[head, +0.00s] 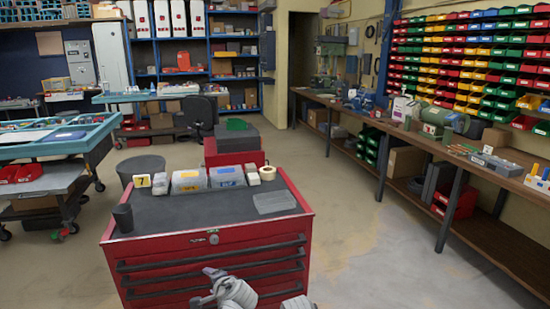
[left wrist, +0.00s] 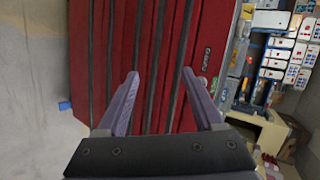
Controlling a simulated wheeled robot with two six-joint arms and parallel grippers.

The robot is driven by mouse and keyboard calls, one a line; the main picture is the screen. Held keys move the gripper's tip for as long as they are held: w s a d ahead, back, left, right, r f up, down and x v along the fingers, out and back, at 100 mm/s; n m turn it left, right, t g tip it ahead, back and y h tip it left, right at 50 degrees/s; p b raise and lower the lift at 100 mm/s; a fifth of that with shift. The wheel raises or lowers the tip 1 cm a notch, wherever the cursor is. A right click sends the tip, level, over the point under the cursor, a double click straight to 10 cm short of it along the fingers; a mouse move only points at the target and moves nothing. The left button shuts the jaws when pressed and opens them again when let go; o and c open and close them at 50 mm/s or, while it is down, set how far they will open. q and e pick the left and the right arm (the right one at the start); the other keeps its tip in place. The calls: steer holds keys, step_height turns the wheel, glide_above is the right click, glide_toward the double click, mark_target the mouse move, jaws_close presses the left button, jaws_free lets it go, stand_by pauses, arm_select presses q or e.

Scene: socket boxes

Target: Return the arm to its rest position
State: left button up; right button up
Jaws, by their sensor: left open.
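My left gripper (head: 202,286) shows low in the head view, in front of the drawers of a red tool cart (head: 138,270). In the left wrist view its two purple-grey fingers (left wrist: 160,74) stand wide apart. Nothing is between them. The red cart front with dark handle bars fills the middle of that view behind the fingers. On the cart's dark top (head: 200,212) stand two grey socket boxes (head: 188,181), (head: 227,177) with coloured labels, well above and away from the gripper. A small grey part of mine shows at the bottom edge; no right gripper fingers show.
A dark cup (head: 123,218), a yellow number sign (head: 142,181), a tape roll (head: 267,173) and a grey flat pad (head: 275,203) are on the cart top. A long wooden bench (head: 460,180) runs along the right. The floor between cart and bench is clear.

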arm_select(q)
steer(key=s+d+r+n+g+h+p, duration=0.1)
steer(key=s+d+n+g+h+p, duration=0.1)
steer(key=s+d, duration=0.5)
steer(key=s+d+r+n+g+h+p, duration=0.1)
steer(key=s+d+n+g+h+p, duration=0.2)
steer(key=s, duration=0.9)
steer(key=d+n+g+p, duration=0.1)
steer(key=d+g+p, duration=0.2)
steer(key=g+p, duration=0.1)
steer(key=shift+s+d+n+g+h+p, duration=0.15)
steer(key=shift+d+n+g+h+p, duration=0.15)
steer(key=shift+d+p, duration=0.1)
arm_select(e)
step_height(320, 180, up, 12)
steer(key=shift+r, duration=0.15)
